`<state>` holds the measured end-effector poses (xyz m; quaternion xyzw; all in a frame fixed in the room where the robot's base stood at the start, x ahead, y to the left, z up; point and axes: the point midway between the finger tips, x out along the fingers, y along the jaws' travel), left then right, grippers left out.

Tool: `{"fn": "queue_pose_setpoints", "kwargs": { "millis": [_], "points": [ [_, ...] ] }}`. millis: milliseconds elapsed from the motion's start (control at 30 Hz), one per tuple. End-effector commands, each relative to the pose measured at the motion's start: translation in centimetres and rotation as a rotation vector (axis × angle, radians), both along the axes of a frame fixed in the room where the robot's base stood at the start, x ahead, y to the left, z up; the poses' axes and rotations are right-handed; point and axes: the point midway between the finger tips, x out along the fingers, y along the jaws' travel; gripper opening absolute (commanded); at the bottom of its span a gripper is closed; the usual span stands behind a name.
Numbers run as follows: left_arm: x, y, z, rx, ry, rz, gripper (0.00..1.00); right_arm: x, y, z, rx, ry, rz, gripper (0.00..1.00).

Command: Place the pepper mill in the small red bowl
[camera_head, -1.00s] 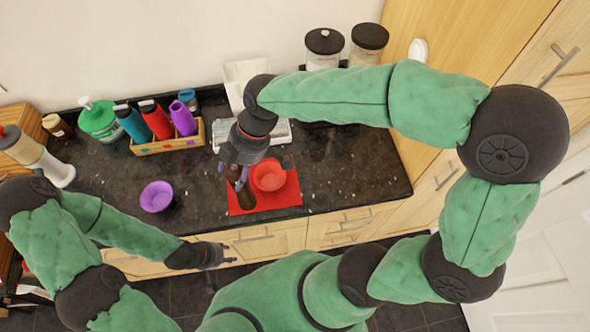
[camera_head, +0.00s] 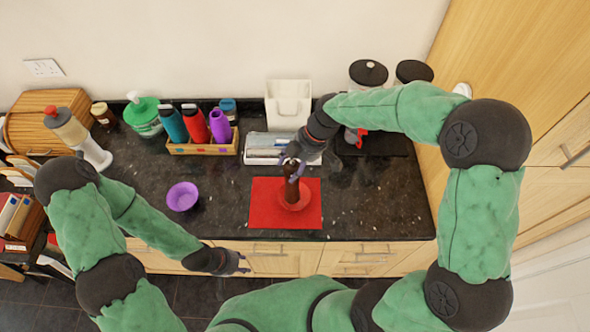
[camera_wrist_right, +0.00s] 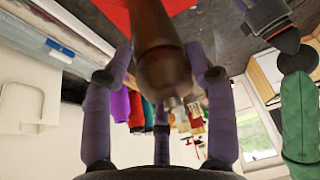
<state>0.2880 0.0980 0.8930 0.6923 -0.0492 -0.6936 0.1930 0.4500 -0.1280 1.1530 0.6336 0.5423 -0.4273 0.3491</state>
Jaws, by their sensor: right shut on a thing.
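The brown pepper mill (camera_head: 292,185) is upright in my right gripper (camera_head: 293,163), which is shut on its top end above the red mat. In the right wrist view the mill (camera_wrist_right: 160,65) lies between the purple-grey fingers (camera_wrist_right: 160,75). The small red bowl (camera_head: 293,203) is on the red mat (camera_head: 262,212). The mill's lower end overlaps the bowl in the head view; I cannot tell whether it touches the bowl's inside. The bowl is not discernible in the right wrist view. My left gripper (camera_head: 244,263) is open and empty in front of the counter edge.
A purple bowl (camera_head: 182,197) sits left of the mat. Behind it, a wooden caddy (camera_head: 195,149) holds bottles. A white container (camera_head: 288,104) and a grey-white tray (camera_head: 264,147) stand behind the mat. Dark-lidded jars (camera_head: 368,73) are at back right. The counter right of the mat is clear.

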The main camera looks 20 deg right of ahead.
Motion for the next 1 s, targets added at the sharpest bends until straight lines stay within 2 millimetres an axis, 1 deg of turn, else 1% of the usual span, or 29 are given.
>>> {"fn": "queue_pose_setpoints", "kwargs": {
  "millis": [167, 233, 333, 433, 667, 833, 867, 900, 933, 1000],
  "points": [
    [0.0, 0.0, 0.1, 0.0, 0.0, 0.0, 0.4, 0.5, -0.5, -0.7, 0.0, -0.001, 0.0, 0.0],
    [0.0, 0.0, 0.1, 0.0, 0.0, 0.0, 0.4, 0.8, -0.8, -1.5, 0.0, 0.002, -0.001, 0.0],
    [0.0, 0.0, 0.1, 0.0, 0.0, 0.0, 0.4, 0.7, -0.7, -3.0, 0.0, 0.002, 0.0, 0.0],
    [0.0, 0.0, 0.1, 0.0, 0.0, 0.0, 0.4, 0.7, -0.7, -4.0, 0.0, 0.0, 0.0, 0.0],
    [0.0, 0.0, 0.1, 0.0, 0.0, 0.0, 0.4, 0.8, -0.7, -4.1, -0.001, -0.003, 0.0, 0.0],
    [0.0, 0.0, -0.4, 0.0, 0.0, 0.0, 0.4, 0.7, -0.7, -4.6, 0.0, -0.002, 0.0, 0.0],
    [0.0, 0.0, -0.3, 0.0, 0.0, 0.0, 0.4, 0.7, -0.7, -4.5, 0.0, -0.001, 0.001, 0.65],
    [0.0, 0.0, -0.2, 0.0, 0.0, 0.0, 0.4, 0.7, -0.7, -4.5, 0.0, -0.001, 0.001, 0.76],
    [0.0, 0.0, -0.2, 0.0, 0.0, 0.0, 0.4, 0.7, -0.7, -4.4, 0.0, -0.001, 0.001, 0.81],
    [0.0, 0.0, -0.2, 0.0, 0.0, 0.0, 0.4, 0.7, -0.7, -4.4, 0.0, -0.001, 0.001, 0.81]
  ]
}}
